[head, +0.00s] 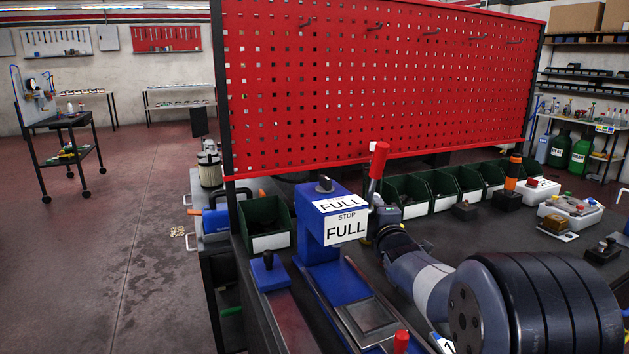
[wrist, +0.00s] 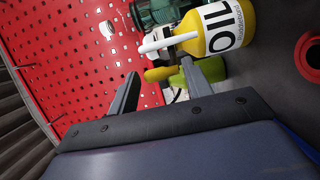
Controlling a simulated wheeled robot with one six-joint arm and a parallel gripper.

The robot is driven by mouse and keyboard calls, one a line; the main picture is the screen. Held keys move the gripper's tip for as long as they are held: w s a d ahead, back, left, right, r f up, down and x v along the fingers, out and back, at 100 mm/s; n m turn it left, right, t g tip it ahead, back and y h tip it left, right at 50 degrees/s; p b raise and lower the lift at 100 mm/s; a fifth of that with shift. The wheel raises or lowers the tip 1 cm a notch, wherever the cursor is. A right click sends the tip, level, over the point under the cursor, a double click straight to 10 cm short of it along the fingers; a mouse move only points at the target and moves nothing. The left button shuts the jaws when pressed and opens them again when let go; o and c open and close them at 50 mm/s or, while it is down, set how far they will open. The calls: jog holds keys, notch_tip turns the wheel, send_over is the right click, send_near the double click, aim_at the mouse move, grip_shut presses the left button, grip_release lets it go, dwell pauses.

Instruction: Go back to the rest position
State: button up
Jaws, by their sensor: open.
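My gripper (wrist: 160,70) shows in the wrist view with its two dark fingers apart. I see nothing clamped between them. A yellow-green shape shows beyond the gap, and I cannot tell whether it touches a finger. A yellow oil bottle (wrist: 236,30) with a white spout is just beyond the right finger. In the head view my arm reaches from the lower right over the bench (head: 460,238) toward the red-handled lever (head: 379,160). The fingers are not clear there.
A red pegboard (head: 380,80) stands behind the bench. A blue press-like fixture (head: 320,215) with FULL and STOP labels is left of my arm. Green bins (head: 408,190) line the back. An orange-and-black item (head: 512,174) and switch boxes (head: 570,208) stand right. The left floor is open.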

jog(key=w, duration=0.2)
jog(key=shift+w+a+r+p, duration=0.1)
jog(key=shift+w+p, duration=0.25)
jog(key=shift+f, duration=0.2)
jog(key=s+b, duration=0.2)
jog(key=s, duration=0.9)
jog(key=w+p, duration=0.1)
jog(key=w, duration=0.9)
jog(key=shift+w+r, duration=0.1)
jog(key=shift+w, duration=0.1)
jog(key=shift+w+r+p, duration=0.15)
jog(key=shift+w+p, duration=0.2)
jog(key=shift+p, duration=0.35)
jog(key=shift+r+p, duration=0.1)
jog(key=shift+p, duration=0.85)
jog(key=n+y+p, duration=0.1)
jog(key=p, duration=0.3)
jog(key=d+n+y+p, duration=0.1)
jog(key=y+p, duration=0.1)
jog(key=p, duration=0.1)
jog(key=shift+s+g+p, duration=0.15)
jog(key=shift+g+p, duration=0.15)
jog(key=shift+p, duration=0.1)
